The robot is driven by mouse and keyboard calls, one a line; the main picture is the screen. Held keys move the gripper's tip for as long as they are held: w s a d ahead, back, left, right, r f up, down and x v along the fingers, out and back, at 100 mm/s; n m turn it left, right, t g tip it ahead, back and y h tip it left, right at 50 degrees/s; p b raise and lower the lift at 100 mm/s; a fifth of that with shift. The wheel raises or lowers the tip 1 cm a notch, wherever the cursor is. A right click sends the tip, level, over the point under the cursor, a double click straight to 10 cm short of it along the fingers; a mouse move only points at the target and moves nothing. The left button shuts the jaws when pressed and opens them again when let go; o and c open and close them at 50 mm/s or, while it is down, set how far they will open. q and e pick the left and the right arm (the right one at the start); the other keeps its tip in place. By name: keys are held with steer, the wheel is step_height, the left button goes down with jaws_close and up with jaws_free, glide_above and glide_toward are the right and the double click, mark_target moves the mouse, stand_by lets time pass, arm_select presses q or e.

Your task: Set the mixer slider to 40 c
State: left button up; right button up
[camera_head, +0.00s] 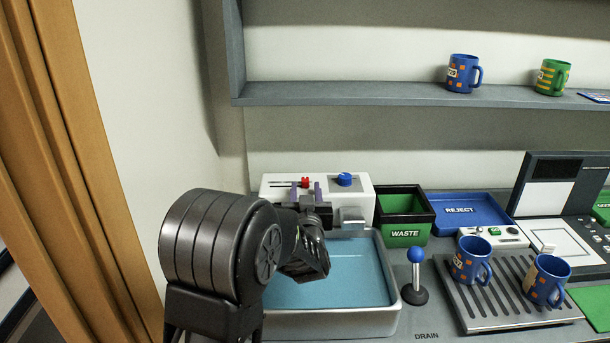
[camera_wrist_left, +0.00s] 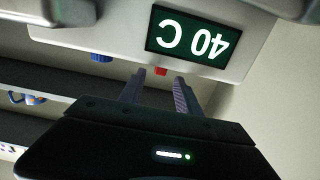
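The mixer box (camera_head: 272,186) is white and stands behind the water basin. Its red slider (camera_head: 305,182) sits in a slot on top, left of a blue knob (camera_head: 344,179). In the left wrist view the box's display (camera_wrist_left: 192,37) reads 40 C, upside down. My left gripper (camera_head: 306,191) is at the front of the box, its two purple fingers apart with nothing between them. The red slider (camera_wrist_left: 161,71) shows beyond the gap between the fingertips in the left wrist view; I cannot tell whether they touch it. My right gripper is out of view.
The water basin (camera_head: 388,318) lies below my left arm. To the right are a green waste bin (camera_head: 404,232), a blue reject tray (camera_head: 460,211), a blue-topped lever (camera_head: 415,256) and a drain rack (camera_head: 470,313) with two blue mugs. A shelf (camera_head: 400,93) runs above.

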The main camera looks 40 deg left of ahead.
arm_select(q)
steer(key=x, duration=0.7)
steer(key=shift+w+a+p, duration=0.2)
steer(key=shift+w+p, duration=0.05)
steer(key=shift+p, duration=0.15)
jaws_close()
stand_by(1.1)
